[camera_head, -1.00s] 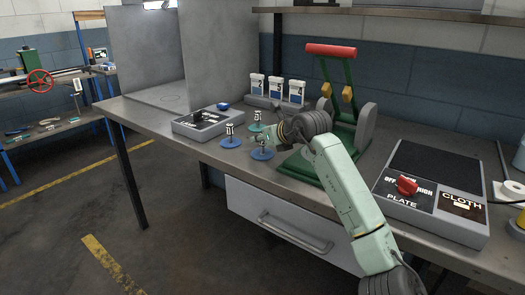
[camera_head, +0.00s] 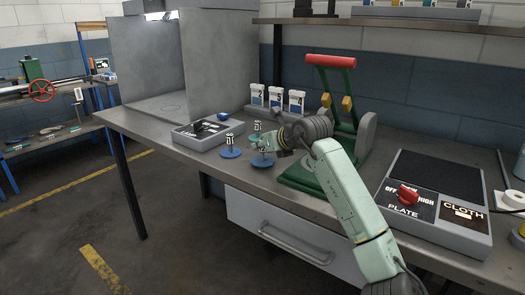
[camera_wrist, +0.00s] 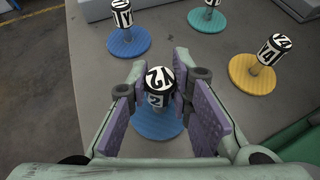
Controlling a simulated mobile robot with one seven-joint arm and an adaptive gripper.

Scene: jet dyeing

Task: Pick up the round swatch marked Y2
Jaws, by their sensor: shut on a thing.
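In the wrist view, a round blue swatch (camera_wrist: 158,122) has a short post with a black-and-white cap (camera_wrist: 157,84) that appears to read Y2. The two purple pads of my gripper (camera_wrist: 165,115) are on either side of its post, shut on it. In the head view my gripper (camera_head: 272,146) is over this blue swatch (camera_head: 262,161), at or just above the bench top; I cannot tell if it touches. Part of the post is hidden by my gripper. Another blue swatch (camera_wrist: 127,41), a teal one (camera_wrist: 207,20) and a yellow one (camera_wrist: 255,74) stand apart around it.
A grey box (camera_head: 206,134) with a dark top is behind the swatches at left. Numbered white containers (camera_head: 275,97) stand farther back. A green press (camera_head: 305,177) with a red handle is close on the right. A plate control unit (camera_head: 432,217) is farther right.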

